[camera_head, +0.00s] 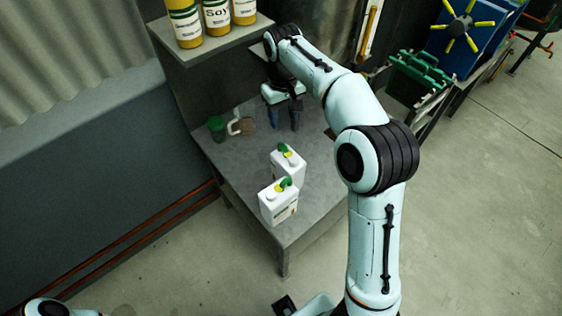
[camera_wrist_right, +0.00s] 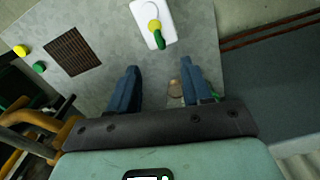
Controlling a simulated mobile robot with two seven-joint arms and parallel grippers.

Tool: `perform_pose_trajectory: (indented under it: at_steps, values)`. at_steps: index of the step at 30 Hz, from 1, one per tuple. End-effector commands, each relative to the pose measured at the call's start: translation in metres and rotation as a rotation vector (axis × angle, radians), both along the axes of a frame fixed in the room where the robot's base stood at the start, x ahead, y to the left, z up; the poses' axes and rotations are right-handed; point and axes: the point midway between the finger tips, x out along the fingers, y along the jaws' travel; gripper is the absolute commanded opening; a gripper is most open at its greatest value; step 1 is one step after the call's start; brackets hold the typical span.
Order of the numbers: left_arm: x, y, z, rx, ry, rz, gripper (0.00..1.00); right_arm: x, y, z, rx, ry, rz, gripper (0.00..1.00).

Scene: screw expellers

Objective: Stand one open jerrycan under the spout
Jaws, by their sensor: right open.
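Two white jerrycans with green and yellow tops stand upright on the grey table, a front one (camera_head: 279,205) and one behind it (camera_head: 289,170). Whether either is open is too small to tell. One white jerrycan (camera_wrist_right: 151,12) shows from above in the right wrist view, beyond my fingers. My right gripper (camera_head: 282,119) is open, pointing down over the back of the table, behind the jerrycans. It also shows in the right wrist view (camera_wrist_right: 160,78), with no jerrycan between its fingers. I cannot make out the spout. My left gripper is out of view.
A green-topped jar (camera_head: 216,128) and a light-handled mug (camera_head: 236,126) stand at the table's left. Yellow bottles (camera_head: 216,17) stand on a shelf above.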

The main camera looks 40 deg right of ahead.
Motion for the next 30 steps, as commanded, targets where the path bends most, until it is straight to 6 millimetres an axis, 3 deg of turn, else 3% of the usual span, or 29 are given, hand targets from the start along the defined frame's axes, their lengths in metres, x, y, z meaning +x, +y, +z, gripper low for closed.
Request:
perform_pose_trajectory:
  at_steps: [3,9,17,25,30]
  values:
    - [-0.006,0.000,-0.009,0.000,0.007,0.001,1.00,-0.002,0.000,-0.027,0.001,0.008,0.000,0.49]
    - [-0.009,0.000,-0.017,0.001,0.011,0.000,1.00,-0.001,-0.001,-0.062,0.001,0.006,-0.001,0.49]
    - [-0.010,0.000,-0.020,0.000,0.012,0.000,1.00,-0.001,-0.002,-0.081,0.001,0.006,-0.001,0.49]
    - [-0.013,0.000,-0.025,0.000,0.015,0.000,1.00,-0.001,-0.004,-0.120,0.001,0.005,0.001,0.49]
    - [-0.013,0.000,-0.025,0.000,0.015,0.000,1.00,-0.001,-0.004,-0.126,0.001,0.003,0.000,0.49]
